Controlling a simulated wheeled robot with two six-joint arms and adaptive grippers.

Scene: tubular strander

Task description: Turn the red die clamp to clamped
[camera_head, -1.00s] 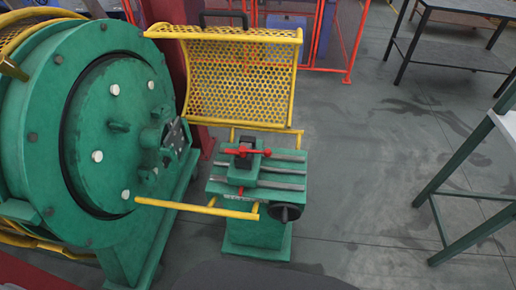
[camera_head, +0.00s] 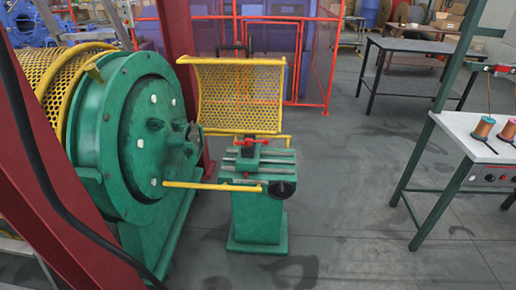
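The red die clamp (camera_head: 250,142) is a small red handle on top of the green die stand (camera_head: 258,217), near the middle of the head view. It appears to lie roughly level across the top of its block. At this size I cannot tell whether it is clamped. A black handwheel (camera_head: 282,190) sits on the stand's front right. Neither of my grippers is in view.
The large green strander drum (camera_head: 128,140) stands left of the stand. A yellow mesh guard (camera_head: 240,97) rises behind it, and a yellow bar (camera_head: 212,186) crosses in front. A white-topped bench (camera_head: 460,128) with spools is at right. Floor between is clear.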

